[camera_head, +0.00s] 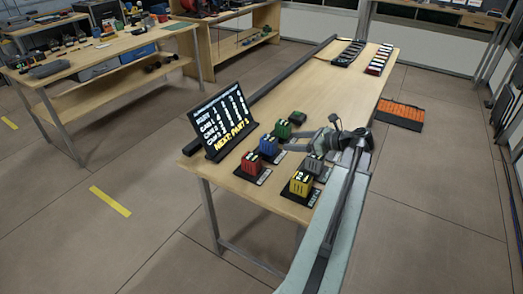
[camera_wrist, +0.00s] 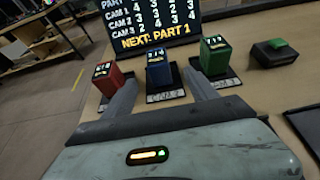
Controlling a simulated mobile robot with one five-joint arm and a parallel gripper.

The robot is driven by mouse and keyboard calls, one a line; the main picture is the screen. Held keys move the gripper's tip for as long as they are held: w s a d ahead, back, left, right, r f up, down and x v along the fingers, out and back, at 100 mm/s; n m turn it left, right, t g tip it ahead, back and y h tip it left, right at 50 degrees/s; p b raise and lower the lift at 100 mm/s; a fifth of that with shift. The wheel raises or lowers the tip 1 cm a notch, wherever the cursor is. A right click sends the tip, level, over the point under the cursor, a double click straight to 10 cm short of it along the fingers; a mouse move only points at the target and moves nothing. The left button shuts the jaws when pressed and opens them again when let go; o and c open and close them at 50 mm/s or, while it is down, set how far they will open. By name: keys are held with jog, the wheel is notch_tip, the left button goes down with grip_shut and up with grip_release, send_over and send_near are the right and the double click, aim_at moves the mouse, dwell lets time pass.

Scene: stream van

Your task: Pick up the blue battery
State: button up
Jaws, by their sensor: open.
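The blue battery (camera_head: 268,146) stands upright on a dark labelled base on the wooden table, between a red battery (camera_head: 251,163) and a green battery (camera_head: 282,129). In the wrist view the blue battery (camera_wrist: 158,70) is centred ahead of my gripper (camera_wrist: 160,80), whose fingers are apart with nothing between them. The left finger points toward the gap by the red battery (camera_wrist: 108,79), the right finger toward the gap by the green battery (camera_wrist: 214,56). In the head view my gripper (camera_head: 292,141) is to the right of the blue battery; I cannot tell the exact distance.
A sign board (camera_head: 219,121) stands behind the batteries. A yellow battery (camera_head: 301,184) and a grey battery (camera_head: 313,165) stand at the table's near right. A dark block with a green top (camera_wrist: 274,52) lies right of the green battery. The table's middle is clear.

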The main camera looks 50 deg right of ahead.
aim_at(268, 141)
jog(key=b+x, duration=0.2)
jog(key=x, duration=0.4)
jog(key=b+x, duration=0.2)
jog(key=x, duration=0.4)
jog(key=shift+w+a+r, duration=0.1)
jog(key=shift+w+a, duration=0.05)
jog(key=shift+a, duration=0.1)
jog(key=shift+r, duration=0.1)
grip_shut()
